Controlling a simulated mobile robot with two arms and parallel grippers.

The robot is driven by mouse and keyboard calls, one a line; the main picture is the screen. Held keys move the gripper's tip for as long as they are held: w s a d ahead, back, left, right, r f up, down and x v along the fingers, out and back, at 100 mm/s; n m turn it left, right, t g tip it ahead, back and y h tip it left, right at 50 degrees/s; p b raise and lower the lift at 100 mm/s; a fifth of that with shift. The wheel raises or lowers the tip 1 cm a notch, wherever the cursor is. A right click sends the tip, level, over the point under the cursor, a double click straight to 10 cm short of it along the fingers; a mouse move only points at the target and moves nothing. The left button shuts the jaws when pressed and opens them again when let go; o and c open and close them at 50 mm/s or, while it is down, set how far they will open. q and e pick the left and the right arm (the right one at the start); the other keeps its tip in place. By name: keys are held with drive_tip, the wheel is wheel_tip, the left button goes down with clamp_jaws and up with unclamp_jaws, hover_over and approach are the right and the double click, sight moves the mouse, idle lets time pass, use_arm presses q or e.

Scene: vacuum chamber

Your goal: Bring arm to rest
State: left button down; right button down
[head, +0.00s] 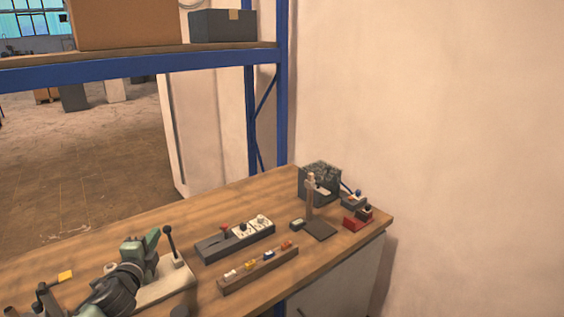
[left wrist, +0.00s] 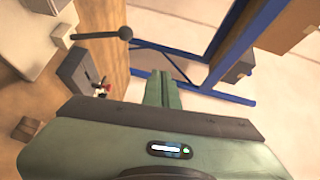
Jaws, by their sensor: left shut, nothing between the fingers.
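My left arm comes in at the lower left of the head view, with its green and black left gripper (head: 152,240) above the wooden workbench (head: 140,217). In the left wrist view the two green fingers of the gripper (left wrist: 162,88) are together, with nothing between them. The gripper is beside a dark lever with a round knob (head: 169,232), which stands on a pale base (head: 172,285). The knob also shows in the left wrist view (left wrist: 126,33). I cannot tell the exact gap between gripper and lever. My right gripper is not in view.
A switch box (head: 235,239) and a strip with coloured pieces (head: 258,268) lie right of the arm. A dark bin (head: 320,182), a small stand (head: 311,200) and red blocks (head: 356,220) are at the far right end. A blue shelf frame (head: 281,90) stands behind.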

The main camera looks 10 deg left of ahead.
use_arm(q)
drive_tip(key=s+d+f+n+g, duration=0.6)
drive_tip(key=s+d+f+n, duration=0.1)
drive_tip(key=s+d+f, duration=0.75)
drive_tip(key=s+d+f+n+g+h, duration=0.1)
drive_tip(key=s+d+n+g, duration=0.1)
drive_tip(key=s+d, duration=0.35)
drive_tip(key=s+d+f+n+g+h, duration=0.1)
drive_tip(key=s+d+n+g+h, duration=0.15)
drive_tip(key=s, duration=0.65)
drive_tip(key=s+d+f+n+g+h, duration=0.1)
drive_tip(key=s+d+f+g, duration=0.15)
drive_tip(key=s+d, duration=0.4)
wheel_tip(320, 180, down, 26)
drive_tip(key=s+a+g+b, duration=0.1)
drive_tip(key=s+a+b, duration=0.1)
drive_tip(key=s+a+f+g+b, duration=0.1)
drive_tip(key=s+a+f+b, duration=0.1)
drive_tip(key=s+f, duration=1.5)
drive_tip(key=shift+s+a+f, duration=0.3)
drive_tip(key=shift+a+f, duration=0.2)
drive_tip(key=shift+f, duration=0.35)
